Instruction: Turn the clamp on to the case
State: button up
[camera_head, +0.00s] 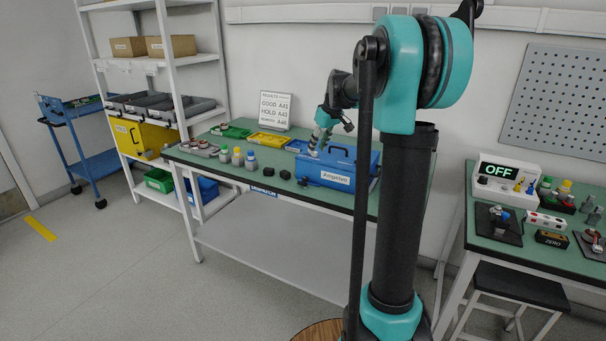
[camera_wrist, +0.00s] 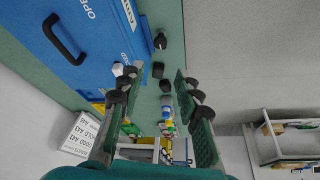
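The blue case (camera_head: 320,172) stands on the green-topped bench, with a handle on top and a white label on its front. In the wrist view the case (camera_wrist: 75,35) fills the upper left, with its black handle and partly visible white lettering. A small white-and-black part (camera_wrist: 118,70) shows by the case's edge, near my left finger; it may be the clamp, but I cannot tell. My gripper (camera_head: 315,150) is over the left part of the case in the head view. In the wrist view my gripper (camera_wrist: 153,88) has its fingers wide apart, with nothing held between them.
Several small black blocks (camera_head: 285,175) and capped bottles (camera_head: 237,157) stand left of the case. Green and yellow trays (camera_head: 268,139) and a lettered sign (camera_head: 275,108) are behind them. A second bench at right holds a box reading OFF (camera_head: 505,180).

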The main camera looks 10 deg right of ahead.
aim_at(306, 178)
jog(key=x, duration=1.6)
grip_shut()
